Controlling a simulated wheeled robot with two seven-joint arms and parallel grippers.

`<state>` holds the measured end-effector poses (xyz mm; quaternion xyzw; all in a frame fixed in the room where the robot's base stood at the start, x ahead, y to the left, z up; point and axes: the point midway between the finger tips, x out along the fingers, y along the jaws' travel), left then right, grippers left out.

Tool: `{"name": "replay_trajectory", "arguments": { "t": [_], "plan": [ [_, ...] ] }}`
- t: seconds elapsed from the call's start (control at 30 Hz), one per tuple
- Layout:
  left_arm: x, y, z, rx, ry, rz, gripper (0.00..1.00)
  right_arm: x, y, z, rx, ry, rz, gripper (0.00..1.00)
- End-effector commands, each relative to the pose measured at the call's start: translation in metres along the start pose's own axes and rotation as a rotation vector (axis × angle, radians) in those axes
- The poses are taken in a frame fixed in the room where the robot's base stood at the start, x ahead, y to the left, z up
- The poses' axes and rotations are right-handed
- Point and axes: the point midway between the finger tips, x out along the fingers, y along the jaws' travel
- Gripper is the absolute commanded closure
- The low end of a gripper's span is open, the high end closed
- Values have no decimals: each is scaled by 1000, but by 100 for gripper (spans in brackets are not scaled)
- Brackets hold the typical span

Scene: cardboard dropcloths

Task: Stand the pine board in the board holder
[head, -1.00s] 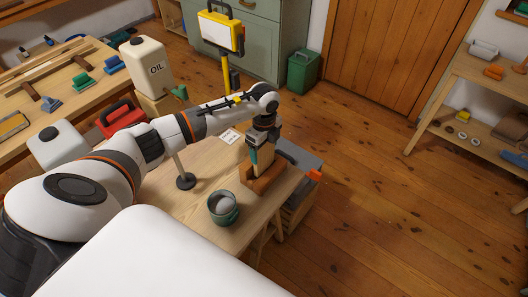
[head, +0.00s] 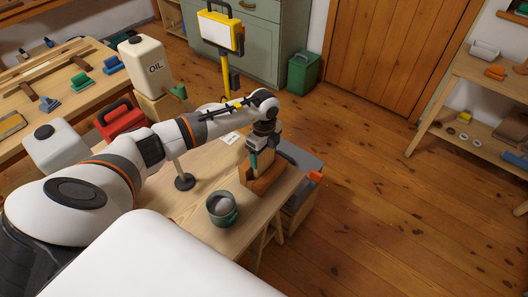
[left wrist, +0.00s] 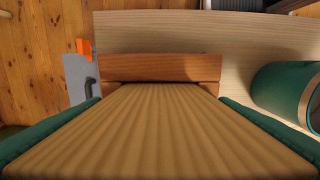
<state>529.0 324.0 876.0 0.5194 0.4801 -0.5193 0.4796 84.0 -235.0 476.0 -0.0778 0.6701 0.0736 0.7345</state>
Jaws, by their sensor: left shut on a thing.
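My left gripper (head: 258,160) points down over the workbench and is shut on the pine board. In the left wrist view the board (left wrist: 160,135) is a broad tan plank between two green fingers (left wrist: 160,128). The reddish-brown wooden board holder (head: 270,182) stands on the bench right below the gripper. It also shows in the left wrist view (left wrist: 160,66), at the board's far end. The board's lower end overlaps the holder there; I cannot tell how deep it sits in it. My right gripper is not in view.
A green cup (head: 222,209) stands on the bench (head: 205,180) in front of the holder, and a dark round-based stand (head: 185,181) is to the left. A grey toolbox-like surface (head: 300,157) lies beyond the bench's right edge.

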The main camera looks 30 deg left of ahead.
Motion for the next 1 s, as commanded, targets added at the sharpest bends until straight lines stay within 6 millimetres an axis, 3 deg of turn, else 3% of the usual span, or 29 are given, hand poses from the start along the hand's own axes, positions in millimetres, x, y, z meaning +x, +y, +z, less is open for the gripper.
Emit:
{"name": "replay_trajectory", "arguments": {
  "t": [0.33,0.37,0.5,0.77,1.0],
  "plan": [
    [5,0,0,0,0,1,45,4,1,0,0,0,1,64],
    [5,0,0,0,0,1,19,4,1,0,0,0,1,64],
    [5,0,0,0,0,1,0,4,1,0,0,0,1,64],
    [2,0,0,0,0,1,0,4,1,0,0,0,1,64],
    [-34,2,-1,1,1,7,0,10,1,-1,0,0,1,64]
  ]
}}
